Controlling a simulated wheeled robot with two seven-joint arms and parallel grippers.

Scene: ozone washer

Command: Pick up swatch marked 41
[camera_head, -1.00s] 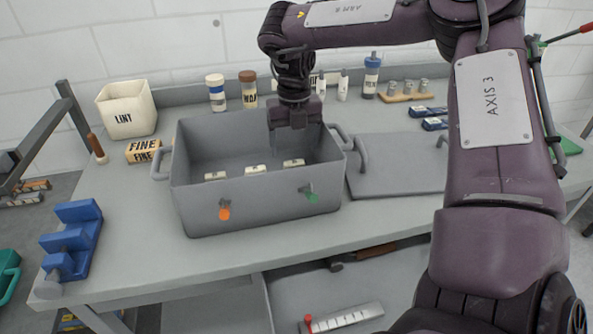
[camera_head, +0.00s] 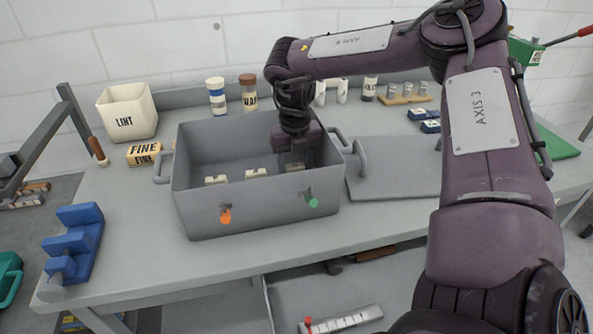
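Three pale swatches sit inside the grey open-topped washer tub (camera_head: 258,215): a left swatch (camera_head: 216,180), a middle swatch (camera_head: 256,174) and a right swatch (camera_head: 294,167). Their numbers are too small to read. My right gripper (camera_head: 291,160) points down inside the tub at the right swatch, which it partly covers. I cannot see whether the fingers touch it or how far apart they are. My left gripper is out of view.
The tub has side handles, with an orange knob (camera_head: 225,216) and a green knob (camera_head: 313,202) in front. A grey lid (camera_head: 392,180) lies to its right. A LINT bin (camera_head: 127,112), a FINE block (camera_head: 143,154) and bottles stand behind. A blue holder (camera_head: 75,243) is front left.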

